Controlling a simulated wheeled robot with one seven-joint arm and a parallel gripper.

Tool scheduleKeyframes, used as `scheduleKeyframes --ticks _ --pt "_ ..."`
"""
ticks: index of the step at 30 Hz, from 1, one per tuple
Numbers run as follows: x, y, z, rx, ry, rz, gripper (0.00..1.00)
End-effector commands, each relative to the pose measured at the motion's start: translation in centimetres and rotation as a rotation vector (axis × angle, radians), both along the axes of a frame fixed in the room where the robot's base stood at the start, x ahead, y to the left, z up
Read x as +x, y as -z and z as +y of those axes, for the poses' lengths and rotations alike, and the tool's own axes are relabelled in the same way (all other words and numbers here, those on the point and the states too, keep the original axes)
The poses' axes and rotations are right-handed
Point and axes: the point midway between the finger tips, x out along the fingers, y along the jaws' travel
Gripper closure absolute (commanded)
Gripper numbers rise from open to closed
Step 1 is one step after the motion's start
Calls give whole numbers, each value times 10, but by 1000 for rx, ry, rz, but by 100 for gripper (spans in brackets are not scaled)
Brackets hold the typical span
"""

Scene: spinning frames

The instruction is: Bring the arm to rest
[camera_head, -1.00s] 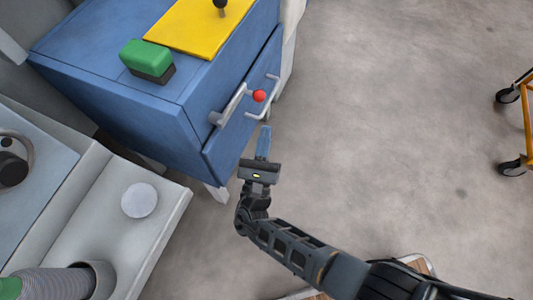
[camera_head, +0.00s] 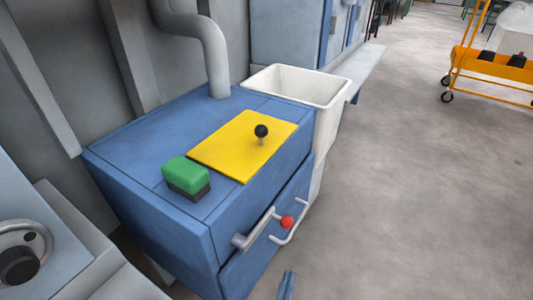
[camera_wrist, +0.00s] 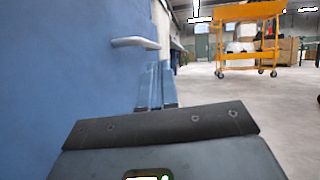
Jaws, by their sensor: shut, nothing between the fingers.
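My gripper (camera_head: 287,286) shows only as its blue fingertips at the bottom edge of the head view, in front of the blue cabinet. In the wrist view its blue fingers (camera_wrist: 156,88) lie together, shut and empty, beside the cabinet's blue face (camera_wrist: 70,60). A grey handle (camera_wrist: 135,42) sticks out of that face ahead of the fingers. The fingers appear apart from the handle. The rest of my arm is out of the head view.
The blue cabinet (camera_head: 150,205) carries a yellow plate (camera_head: 235,150) with a black-knobbed lever (camera_head: 261,132) and a green block (camera_head: 186,174). A red ball (camera_head: 287,222) sits by its front handles. A white bin (camera_head: 300,85) stands behind. Open floor (camera_head: 420,200) lies right, with an orange cart (camera_head: 490,65) beyond.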

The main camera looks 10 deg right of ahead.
Motion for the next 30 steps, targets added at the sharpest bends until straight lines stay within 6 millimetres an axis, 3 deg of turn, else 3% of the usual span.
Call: scheduleKeyframes --ticks 4,8,15,19,25,30 --pt "-5 8 -9 31 10 27 100" --pt "-26 42 -41 171 47 133 100" --pt "-110 126 -113 685 161 363 100" --pt "-164 155 -132 1002 216 422 100" --pt "-239 162 -134 1513 276 404 100" --pt "-284 129 -122 1947 285 286 100"
